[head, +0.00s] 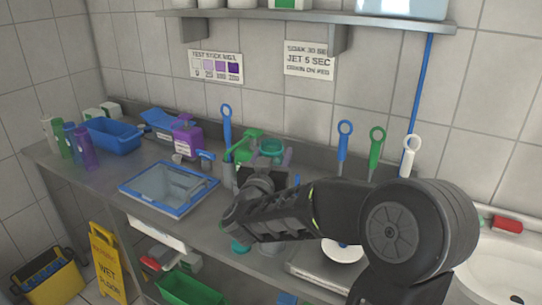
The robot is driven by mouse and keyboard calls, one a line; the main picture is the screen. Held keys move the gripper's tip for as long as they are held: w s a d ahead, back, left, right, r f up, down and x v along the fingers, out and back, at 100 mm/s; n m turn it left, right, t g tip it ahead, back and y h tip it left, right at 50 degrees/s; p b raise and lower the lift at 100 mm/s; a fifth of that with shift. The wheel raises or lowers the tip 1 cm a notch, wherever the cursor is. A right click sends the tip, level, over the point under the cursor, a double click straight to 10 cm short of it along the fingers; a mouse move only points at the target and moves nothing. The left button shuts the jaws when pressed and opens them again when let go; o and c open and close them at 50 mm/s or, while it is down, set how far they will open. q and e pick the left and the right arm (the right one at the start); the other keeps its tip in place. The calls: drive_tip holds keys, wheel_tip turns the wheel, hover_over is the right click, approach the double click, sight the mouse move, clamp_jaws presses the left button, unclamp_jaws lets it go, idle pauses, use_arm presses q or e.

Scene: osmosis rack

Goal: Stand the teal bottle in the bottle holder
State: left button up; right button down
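My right arm comes in from the right and reaches across the counter. Its gripper (238,222) is low over the counter's front part, seen from behind, and its fingers are mostly hidden. A small teal piece (240,246) shows just below the gripper; I cannot tell whether it is part of the teal bottle or whether the gripper holds it. A teal ring-shaped top (271,147) stands farther back, beyond a dark box (264,180) partly hidden by my arm. I cannot tell which of these is the bottle holder. My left gripper is out of view.
Several slim bottles (84,148) stand at the counter's left end beside a blue bin (113,135). A blue-framed tray (168,186) lies left of my gripper. A purple jug (187,138) and upright brushes (343,142) line the back. A white dish (342,251) is right.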

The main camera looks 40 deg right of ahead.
drive_tip(key=shift+f, duration=0.15)
drive_tip(key=shift+f+b, duration=0.95)
drive_tip(key=shift+f, duration=0.05)
drive_tip(key=shift+f, duration=0.25)
drive_tip(key=shift+f+b, duration=0.1)
drive_tip(key=shift+b, duration=0.2)
drive_tip(key=shift+f+b, duration=0.65)
drive_tip(key=shift+f, duration=0.25)
